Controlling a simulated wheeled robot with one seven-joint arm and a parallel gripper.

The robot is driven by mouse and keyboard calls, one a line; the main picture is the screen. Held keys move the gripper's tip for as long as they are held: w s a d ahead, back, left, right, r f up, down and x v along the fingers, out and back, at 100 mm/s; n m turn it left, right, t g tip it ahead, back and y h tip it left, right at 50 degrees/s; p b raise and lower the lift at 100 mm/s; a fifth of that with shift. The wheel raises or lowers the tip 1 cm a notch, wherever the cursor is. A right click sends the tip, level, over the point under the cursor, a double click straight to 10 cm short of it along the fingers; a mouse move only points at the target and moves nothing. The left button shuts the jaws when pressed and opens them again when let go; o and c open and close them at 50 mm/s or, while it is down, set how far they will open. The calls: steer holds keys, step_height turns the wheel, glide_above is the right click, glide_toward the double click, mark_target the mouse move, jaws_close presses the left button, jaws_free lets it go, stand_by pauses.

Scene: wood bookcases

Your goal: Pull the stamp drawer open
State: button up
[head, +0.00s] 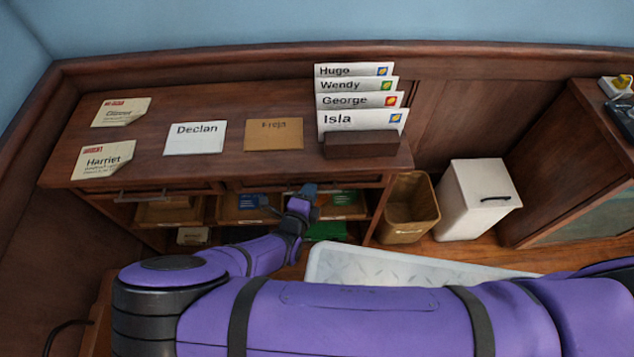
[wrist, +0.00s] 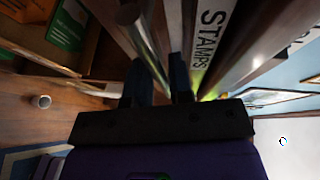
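The stamp drawer bears a white STAMPS label (wrist: 210,40) in the wrist view. Its metal bar handle (wrist: 139,28) runs down toward my fingers. My gripper (wrist: 161,75) has its two dark fingers apart, with the end of the bar showing between them; I cannot see contact on both sides. In the head view my gripper (head: 309,189) is at the right-hand drawer under the desk top (head: 230,105), hiding part of its front. The drawer looks closed.
Envelopes and cards lie on the desk top, and a dark wooden holder (head: 360,145) holds several named envelopes. Open cubbies with trays (head: 170,211) sit below. A tan bin (head: 408,210) and a white bin (head: 478,200) stand to the right.

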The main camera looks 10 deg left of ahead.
steer(key=shift+w, duration=0.2)
jaws_close()
steer(key=shift+d, duration=0.1)
